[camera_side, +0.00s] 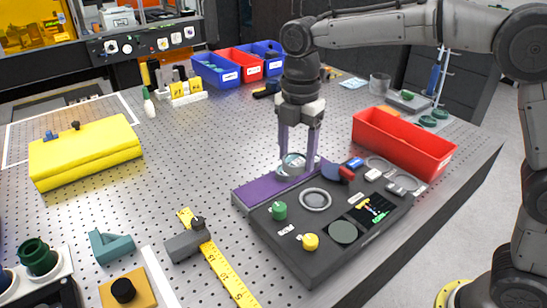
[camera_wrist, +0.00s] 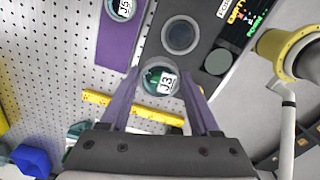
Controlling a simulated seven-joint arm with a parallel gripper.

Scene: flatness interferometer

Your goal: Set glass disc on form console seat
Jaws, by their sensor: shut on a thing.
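A round clear glass disc labelled J3 (camera_wrist: 160,78) is between the purple fingertips of my gripper (camera_wrist: 160,92), which is shut on its rim. In the side view my gripper (camera_side: 298,160) points down over the purple strip (camera_side: 256,192) along the console's back edge, with the disc (camera_side: 293,161) at its tips. The dark form console (camera_side: 270,235) carries a pale ring seat (camera_side: 315,199), empty in both views; the wrist view shows it (camera_wrist: 180,36) beyond and right of the disc. A second disc, labelled J5 (camera_wrist: 123,8), is on the purple strip.
On the console are a green knob (camera_side: 279,210), a yellow knob (camera_side: 310,241), a dark green round pad (camera_side: 343,232) and a small display (camera_side: 371,210). A red bin (camera_side: 402,142) stands behind it. A yellow ruler (camera_side: 228,272) lies left of the console.

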